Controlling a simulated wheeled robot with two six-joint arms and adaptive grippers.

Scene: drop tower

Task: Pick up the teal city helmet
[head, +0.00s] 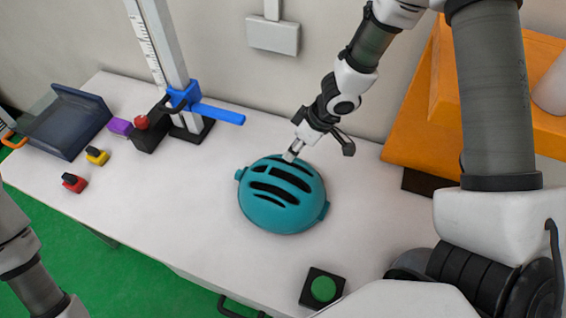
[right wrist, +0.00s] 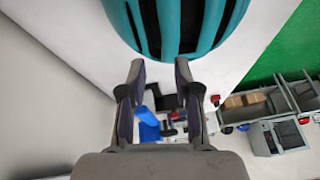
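The teal city helmet (head: 283,213) sits dome up on the white table near its middle, with dark vent slots on top. My right gripper (head: 291,153) is at the helmet's far upper edge in the head view. In the right wrist view the gripper's two fingers (right wrist: 160,68) stand apart with nothing between them. The helmet (right wrist: 215,20) shows just beyond the fingertips; whether they touch it I cannot tell. Part of my left arm shows at the lower left of the head view, but its gripper is out of frame.
A measuring tower (head: 160,45) with a blue arm (head: 217,113) stands at the back left. An orange stand (head: 440,110) is at the right. A green button box (head: 322,288) sits at the front edge. The white table (head: 205,215) is clear around the helmet.

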